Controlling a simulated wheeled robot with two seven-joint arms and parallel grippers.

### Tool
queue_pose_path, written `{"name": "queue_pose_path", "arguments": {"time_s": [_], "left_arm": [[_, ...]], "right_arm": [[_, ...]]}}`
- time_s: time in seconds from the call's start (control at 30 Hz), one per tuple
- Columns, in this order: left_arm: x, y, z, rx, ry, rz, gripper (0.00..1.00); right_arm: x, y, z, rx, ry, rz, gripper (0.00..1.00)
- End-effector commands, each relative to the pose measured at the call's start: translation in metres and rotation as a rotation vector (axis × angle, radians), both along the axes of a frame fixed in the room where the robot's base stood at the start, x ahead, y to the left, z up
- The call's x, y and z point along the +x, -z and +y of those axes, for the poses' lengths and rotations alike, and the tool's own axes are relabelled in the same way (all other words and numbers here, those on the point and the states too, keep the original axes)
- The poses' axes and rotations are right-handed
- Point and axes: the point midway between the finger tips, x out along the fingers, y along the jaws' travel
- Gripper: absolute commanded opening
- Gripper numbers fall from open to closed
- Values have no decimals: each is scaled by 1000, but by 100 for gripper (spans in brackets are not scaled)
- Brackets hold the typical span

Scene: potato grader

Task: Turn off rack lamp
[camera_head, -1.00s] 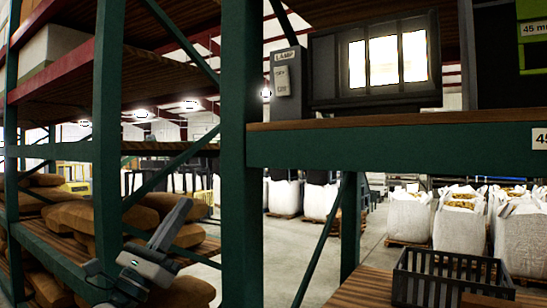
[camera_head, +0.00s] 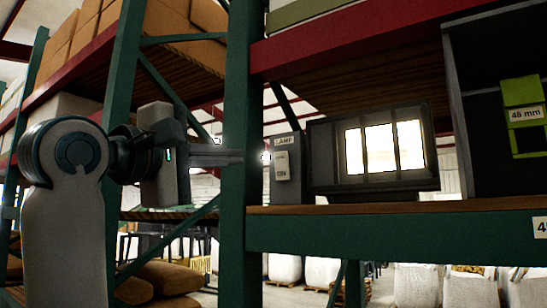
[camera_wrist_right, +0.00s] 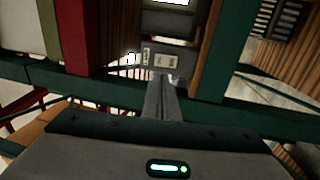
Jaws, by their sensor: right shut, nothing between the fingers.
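The rack lamp (camera_head: 384,148) is a barred panel in a dark frame on the shelf, and it glows bright. A grey switch box (camera_head: 287,195) labelled LAMP stands left of it, with a pale switch (camera_head: 282,167) on its front. My right gripper (camera_head: 241,157) is shut and empty, its fingers pointing right across the green post at about the switch's height. A small gap shows between fingertips and box; contact is not visible. In the right wrist view the fingertips (camera_wrist_right: 163,78) appear just below the switch (camera_wrist_right: 165,59). My left gripper is not in view.
A green rack post (camera_head: 236,230) stands behind the fingers in the head view. The lamp's shelf has a green beam (camera_head: 400,238). A red beam (camera_head: 380,45) crosses above. A dark cabinet with a green 45 mm bin (camera_head: 524,110) stands at the right.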

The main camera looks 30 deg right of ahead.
Motion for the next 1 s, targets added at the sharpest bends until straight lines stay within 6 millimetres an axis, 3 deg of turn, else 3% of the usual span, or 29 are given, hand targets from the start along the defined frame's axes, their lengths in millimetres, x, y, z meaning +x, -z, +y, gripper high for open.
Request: {"name": "queue_pose_path", "arguments": {"time_s": [0.47, 0.67, 1.0], "left_arm": [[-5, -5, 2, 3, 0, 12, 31], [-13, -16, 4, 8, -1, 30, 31], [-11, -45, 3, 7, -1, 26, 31]], "right_arm": [[5, -3, -11, -2, 3, 4, 0], [14, -8, -34, -1, 3, 5, 0], [37, -19, -90, -3, 7, 5, 0]]}}
